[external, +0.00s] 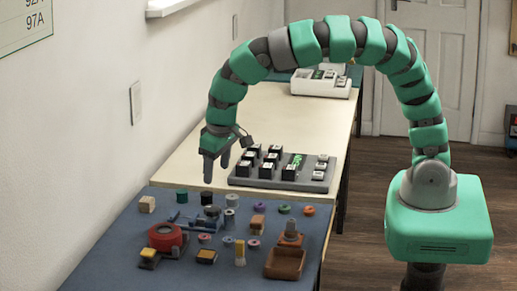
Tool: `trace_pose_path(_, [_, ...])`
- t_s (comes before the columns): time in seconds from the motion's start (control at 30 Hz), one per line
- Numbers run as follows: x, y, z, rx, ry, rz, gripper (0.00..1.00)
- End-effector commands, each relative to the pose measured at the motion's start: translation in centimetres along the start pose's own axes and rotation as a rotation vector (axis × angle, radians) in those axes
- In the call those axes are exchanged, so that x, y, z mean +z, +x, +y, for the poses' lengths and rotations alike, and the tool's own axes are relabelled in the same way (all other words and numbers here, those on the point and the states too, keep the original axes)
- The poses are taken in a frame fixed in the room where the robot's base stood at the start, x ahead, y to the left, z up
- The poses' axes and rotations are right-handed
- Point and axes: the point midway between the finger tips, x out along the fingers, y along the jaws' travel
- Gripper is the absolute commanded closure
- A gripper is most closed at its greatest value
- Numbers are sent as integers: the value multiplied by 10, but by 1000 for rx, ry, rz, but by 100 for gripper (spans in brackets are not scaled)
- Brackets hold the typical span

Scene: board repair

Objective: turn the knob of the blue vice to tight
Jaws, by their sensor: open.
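A small blue item that looks like the blue vice (203,223) sits on the dark blue mat at the front of the table, among several small objects. Its knob is too small to make out, so I cannot tell how it is turned. My gripper (216,172) points down, with its two fingers apart and nothing visible between them. It hangs above the back part of the mat, higher than the blue item and apart from it.
The mat (115,265) holds a red round item (165,237), a black cylinder (206,198), several spools and blocks, and a brown tray (285,264). A grey board with black parts (240,182) lies right of my gripper. A wall runs along the left.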

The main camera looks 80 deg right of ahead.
Motion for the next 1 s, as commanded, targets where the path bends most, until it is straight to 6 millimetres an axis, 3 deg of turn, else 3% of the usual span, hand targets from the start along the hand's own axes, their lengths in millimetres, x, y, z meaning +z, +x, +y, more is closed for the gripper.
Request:
trace_pose_path(0.3, [-23, 2, 14, -120, -602, -98, 39])
trace_pose_path(0.5, [-36, 5, 29, -194, -884, -117, 39])
trace_pose_path(0.77, [-42, 8, 37, -225, -1007, -116, 39])
trace_pose_path(1.0, [-34, 39, 33, -224, -1005, -118, 39])
